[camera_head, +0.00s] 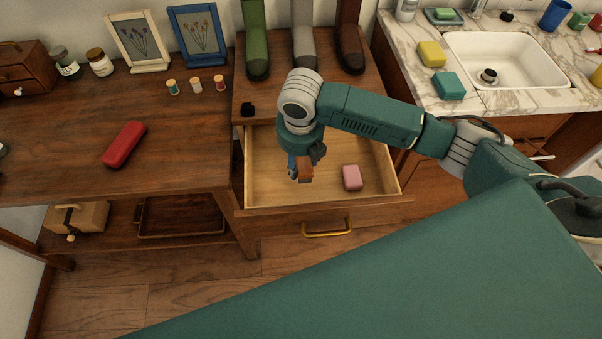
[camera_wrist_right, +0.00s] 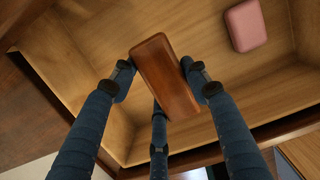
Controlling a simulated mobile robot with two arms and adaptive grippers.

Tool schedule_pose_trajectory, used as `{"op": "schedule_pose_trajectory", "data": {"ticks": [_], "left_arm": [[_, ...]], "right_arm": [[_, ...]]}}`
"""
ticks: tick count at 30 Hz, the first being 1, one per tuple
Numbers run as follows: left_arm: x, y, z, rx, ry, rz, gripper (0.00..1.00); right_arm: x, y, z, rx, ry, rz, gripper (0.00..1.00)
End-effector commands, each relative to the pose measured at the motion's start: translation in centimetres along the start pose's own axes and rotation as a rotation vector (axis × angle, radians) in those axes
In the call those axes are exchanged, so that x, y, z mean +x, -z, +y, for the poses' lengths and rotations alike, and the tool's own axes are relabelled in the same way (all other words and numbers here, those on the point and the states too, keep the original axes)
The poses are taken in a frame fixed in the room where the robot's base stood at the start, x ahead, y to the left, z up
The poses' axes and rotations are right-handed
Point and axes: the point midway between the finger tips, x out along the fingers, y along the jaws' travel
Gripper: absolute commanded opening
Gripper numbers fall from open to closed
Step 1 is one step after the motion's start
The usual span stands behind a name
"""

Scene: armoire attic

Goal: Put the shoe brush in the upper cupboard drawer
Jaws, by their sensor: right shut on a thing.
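The shoe brush (camera_wrist_right: 165,77), a brown wooden block, is held between the fingers of my right gripper (camera_wrist_right: 160,85) in the right wrist view. In the head view my right gripper (camera_head: 303,168) points down over the open upper cupboard drawer (camera_head: 265,170), and the brush (camera_head: 305,172) shows at its fingertips. Whether the brush touches the drawer floor cannot be told. The drawer is pulled out and has a brass handle (camera_head: 327,230). A pink block (camera_head: 352,178) lies inside it on the right, apart from the brush. My left gripper is out of view.
A table with a red case (camera_head: 124,144) is at left. A marble counter with a sink (camera_head: 505,62) is at right. The drawer's left part is clear.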

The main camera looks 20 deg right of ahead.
Motion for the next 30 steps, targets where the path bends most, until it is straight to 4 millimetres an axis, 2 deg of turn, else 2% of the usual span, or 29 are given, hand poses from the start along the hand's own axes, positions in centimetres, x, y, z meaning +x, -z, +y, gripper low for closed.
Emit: {"op": "schedule_pose_trajectory", "data": {"ticks": [3, 7, 11, 17, 29, 30], "left_arm": [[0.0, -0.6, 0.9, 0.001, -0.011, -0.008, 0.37], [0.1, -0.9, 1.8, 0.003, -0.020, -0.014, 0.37], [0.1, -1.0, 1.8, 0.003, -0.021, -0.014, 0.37], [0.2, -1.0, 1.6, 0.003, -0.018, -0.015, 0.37], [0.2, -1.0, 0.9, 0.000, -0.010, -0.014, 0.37], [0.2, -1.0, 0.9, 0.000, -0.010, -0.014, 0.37]], "right_arm": [[2.0, 0.4, 0.0, 0.000, 0.001, 0.002, 0.18], [2.9, 0.4, 0.1, 0.000, -0.001, 0.000, 0.18], [4.0, 0.7, 0.0, 0.000, 0.000, 0.001, 0.18], [6.9, 1.1, 0.1, 0.000, 0.000, 0.001, 0.18], [7.5, 1.1, 0.0, 0.000, 0.000, 0.000, 0.18], [7.5, 1.1, 0.0, 0.000, 0.000, 0.000, 0.54]]}}
